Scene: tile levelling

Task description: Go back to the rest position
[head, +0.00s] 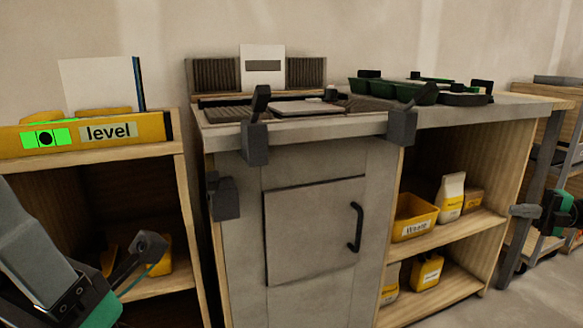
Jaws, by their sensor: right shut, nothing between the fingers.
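My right gripper (524,210) is at the far right edge, in front of the shelves there. Its grey fingertips point left and are together, with nothing between them. My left arm comes in at the lower left. The tip of my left gripper (150,245) shows in front of the left shelf unit; its jaws are not clear from this angle. Both grippers are apart from the bench (300,130).
A yellow level (85,134) lies on the left shelf unit (120,170). A grey tile (305,108) lies on the bench, with dark clamps (257,143) at its front edge. Green trays (395,91) stand behind right.

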